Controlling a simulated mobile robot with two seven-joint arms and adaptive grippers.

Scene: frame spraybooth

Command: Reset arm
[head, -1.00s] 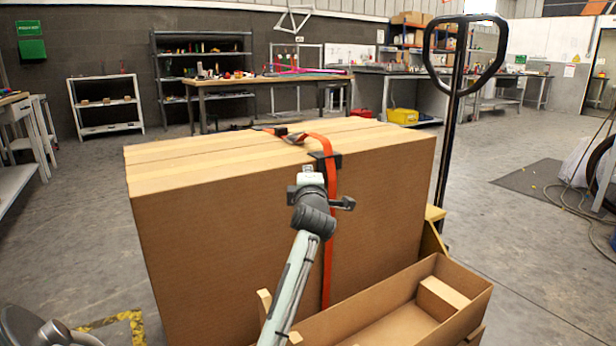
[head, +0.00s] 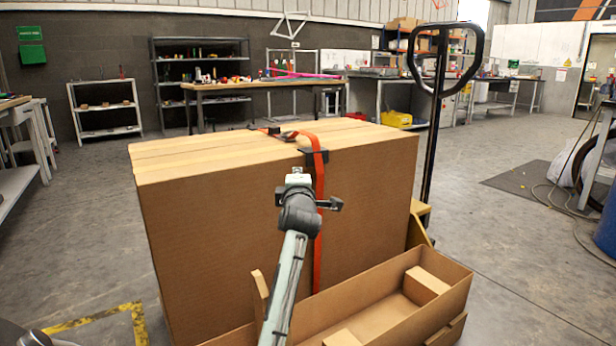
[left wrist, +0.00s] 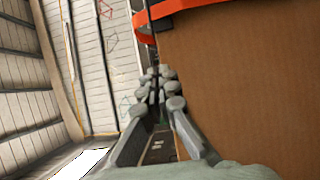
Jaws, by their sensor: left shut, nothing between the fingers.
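My left arm reaches up in front of a tall stack of brown cardboard boxes (head: 230,230). In the head view my left gripper (head: 298,178) is in front of the stack's near face, close to the orange strap (head: 318,190). Its fingers are small and partly hidden by the wrist there. In the left wrist view the fingers (left wrist: 157,80) are together with nothing between them. The box face (left wrist: 240,90) fills the right of that view, with the strap (left wrist: 160,15) across the top. I cannot tell whether the gripper touches either one. My right gripper is not in view.
An open cardboard tray (head: 375,312) with small blocks lies low in front of the stack. A pallet jack handle (head: 437,130) stands behind at the right. A workbench (head: 265,84) and shelves (head: 200,65) line the back.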

